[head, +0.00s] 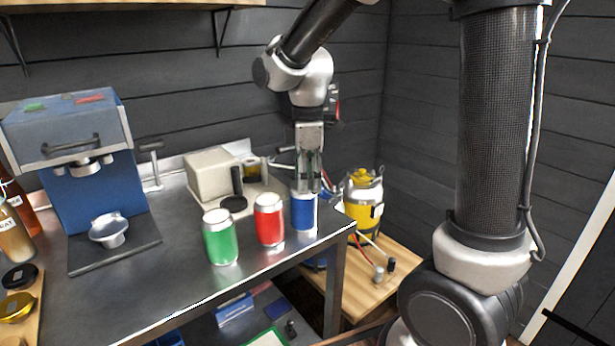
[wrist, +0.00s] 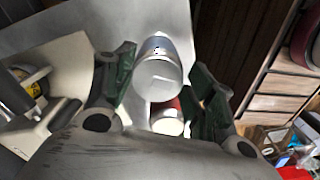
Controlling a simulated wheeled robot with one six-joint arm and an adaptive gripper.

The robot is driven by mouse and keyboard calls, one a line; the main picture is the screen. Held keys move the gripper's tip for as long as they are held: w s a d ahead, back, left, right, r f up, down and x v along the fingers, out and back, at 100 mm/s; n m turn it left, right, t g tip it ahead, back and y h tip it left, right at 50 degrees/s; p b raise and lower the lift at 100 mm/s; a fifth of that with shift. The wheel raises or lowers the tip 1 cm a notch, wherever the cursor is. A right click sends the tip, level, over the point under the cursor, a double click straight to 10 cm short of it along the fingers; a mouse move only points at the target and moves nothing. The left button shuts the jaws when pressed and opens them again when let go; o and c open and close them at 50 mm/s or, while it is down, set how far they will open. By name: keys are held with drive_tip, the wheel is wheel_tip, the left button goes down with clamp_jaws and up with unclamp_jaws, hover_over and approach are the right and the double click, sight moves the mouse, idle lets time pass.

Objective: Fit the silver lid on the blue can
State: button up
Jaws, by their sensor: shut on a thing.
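The blue can (head: 304,214) stands upright near the right front corner of the steel bench, right of the red can. My gripper (head: 311,183) points down directly over it, its fingers shut on the silver lid (wrist: 158,78). The lid shows between the fingers in the wrist view, with a narrow band of the blue can (wrist: 157,46) beyond it. The lid is at the can's top and looks lined up with it. The fingers hide part of the rim, so I cannot tell whether it is fully seated.
A red can (head: 269,222) and a green can (head: 220,240) with silver tops stand close on the left. A cream box (head: 213,173) is behind. A blue machine (head: 90,170) stands far left. A yellow canister (head: 363,200) is right, beyond the bench edge.

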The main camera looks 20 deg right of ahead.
drive_tip(key=o, duration=0.7)
drive_tip(key=o, duration=0.4)
drive_tip(key=shift+o, duration=0.2)
drive_tip(key=shift+r, duration=0.15)
drive_tip(key=shift+r, duration=3.4)
